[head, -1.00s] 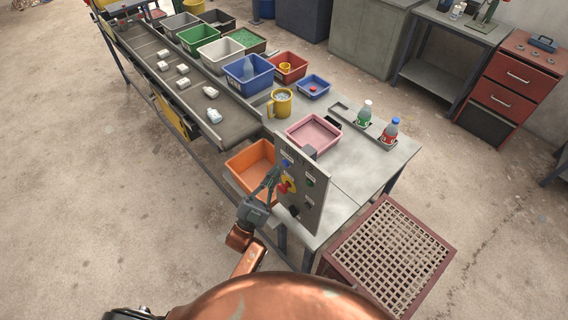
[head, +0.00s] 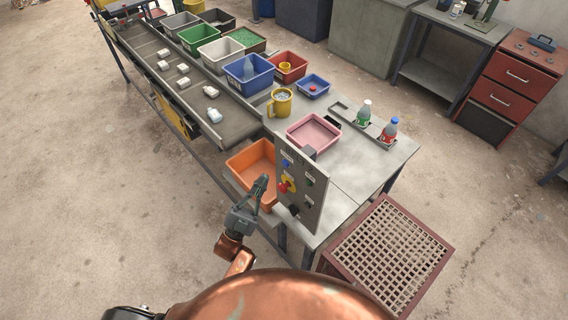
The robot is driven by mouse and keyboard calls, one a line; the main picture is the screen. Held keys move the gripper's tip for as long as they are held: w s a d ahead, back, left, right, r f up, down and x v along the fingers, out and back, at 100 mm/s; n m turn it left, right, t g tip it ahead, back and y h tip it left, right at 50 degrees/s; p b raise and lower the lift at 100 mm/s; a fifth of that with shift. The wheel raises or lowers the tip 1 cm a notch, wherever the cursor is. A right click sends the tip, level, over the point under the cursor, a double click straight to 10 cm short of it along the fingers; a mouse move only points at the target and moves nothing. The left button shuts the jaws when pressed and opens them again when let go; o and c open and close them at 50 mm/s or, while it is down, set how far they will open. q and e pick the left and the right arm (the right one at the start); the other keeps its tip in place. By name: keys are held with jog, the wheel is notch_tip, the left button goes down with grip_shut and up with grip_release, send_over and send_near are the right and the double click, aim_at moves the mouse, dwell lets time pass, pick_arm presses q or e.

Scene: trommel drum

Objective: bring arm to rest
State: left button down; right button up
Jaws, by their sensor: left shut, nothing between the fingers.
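My left arm comes up from the bottom of the head view. Its gripper (head: 261,184) is shut and empty. It is in front of the orange bin (head: 238,182), to the left of the grey control panel (head: 304,195), and looks apart from the panel. The panel stands upright at the table's near edge, with a red knob on a yellow plate (head: 287,185), a blue button and dark knobs. My right gripper does not show.
A conveyor (head: 230,121) with several white pieces runs to the upper left. Colored bins, a yellow mug (head: 280,102), a pink tray (head: 314,134) and two bottles stand on the table (head: 360,157). A red-framed grate crate (head: 388,256) stands at the right. Floor at left is clear.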

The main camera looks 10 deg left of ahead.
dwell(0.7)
